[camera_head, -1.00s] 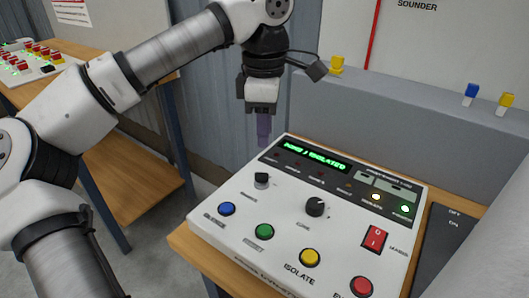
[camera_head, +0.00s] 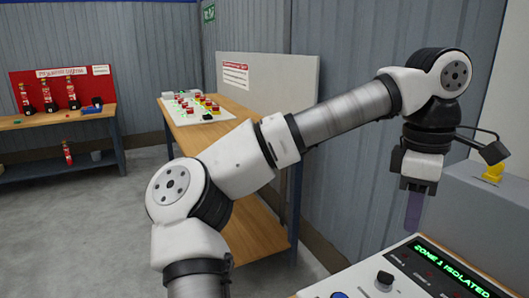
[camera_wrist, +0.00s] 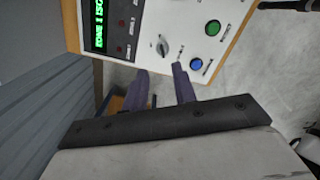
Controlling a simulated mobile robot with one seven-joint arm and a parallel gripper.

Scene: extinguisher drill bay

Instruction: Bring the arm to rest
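My arm reaches across the head view from the lower middle to the right. My gripper (camera_head: 414,226) hangs fingers-down above the back left of the white control panel (camera_head: 362,287). In the wrist view its two purple fingers stand apart with nothing between them, so my gripper (camera_wrist: 159,80) is open and empty. The panel also shows in the wrist view, with a selector knob (camera_wrist: 162,46), a green button (camera_wrist: 212,28) and a blue button (camera_wrist: 196,64). The panel's green display (camera_head: 452,268) reads ZONE 1 ISOLATED. The fingers look clear of the panel.
A far bench (camera_head: 42,121) holds red extinguishers before a red board (camera_head: 62,88). A grey ledge (camera_head: 471,211) with a yellow item (camera_head: 493,171) is at right. Open floor lies left.

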